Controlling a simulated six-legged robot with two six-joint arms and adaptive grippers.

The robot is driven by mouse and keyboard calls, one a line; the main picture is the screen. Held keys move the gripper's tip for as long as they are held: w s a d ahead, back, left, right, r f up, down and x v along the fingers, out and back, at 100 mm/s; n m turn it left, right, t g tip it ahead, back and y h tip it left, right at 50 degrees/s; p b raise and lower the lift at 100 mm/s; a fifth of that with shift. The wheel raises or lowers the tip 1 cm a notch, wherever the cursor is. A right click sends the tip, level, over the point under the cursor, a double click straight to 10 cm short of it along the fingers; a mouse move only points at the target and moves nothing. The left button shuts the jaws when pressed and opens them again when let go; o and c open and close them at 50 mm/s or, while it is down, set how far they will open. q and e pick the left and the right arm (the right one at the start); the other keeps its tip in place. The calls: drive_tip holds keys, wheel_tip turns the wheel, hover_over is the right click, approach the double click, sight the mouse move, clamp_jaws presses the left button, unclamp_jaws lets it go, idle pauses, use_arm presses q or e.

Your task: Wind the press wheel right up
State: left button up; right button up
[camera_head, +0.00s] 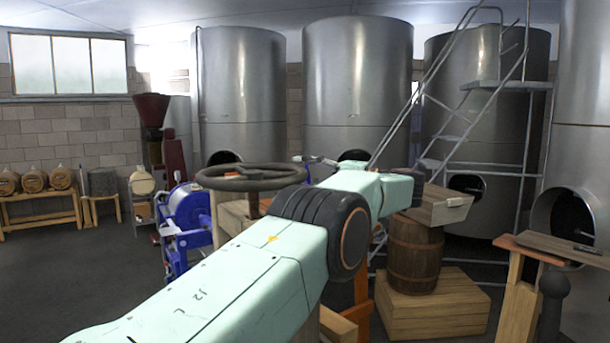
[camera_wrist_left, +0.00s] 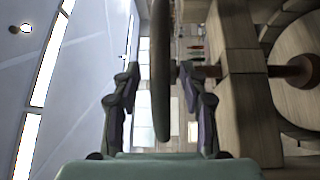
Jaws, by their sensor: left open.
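The press wheel (camera_head: 252,177) is a dark, spoked ring lying level on top of the wooden press, left of my arm. In the left wrist view the wheel (camera_wrist_left: 160,60) appears edge-on, between the two fingers of my left gripper (camera_wrist_left: 159,72). The fingers are apart, one on each side of the rim, and I see no clear contact. The press's wooden beam (camera_wrist_left: 238,75) and screw shaft show beside the wheel. In the head view my left gripper (camera_head: 313,160) is small and partly hidden behind my arm, near the wheel's right side. My right gripper is not in view.
A barrel (camera_head: 414,255) on a wooden crate stands right of the press. A blue machine (camera_head: 186,220) stands to its left. Large steel tanks (camera_head: 357,85) and a metal stair (camera_head: 480,110) are behind. Open floor lies at the left.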

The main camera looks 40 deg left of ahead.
use_arm(q)
drive_tip(key=shift+s+a+f, duration=0.1)
drive_tip(key=shift+a, duration=0.2)
drive_tip(key=shift+d, duration=0.1)
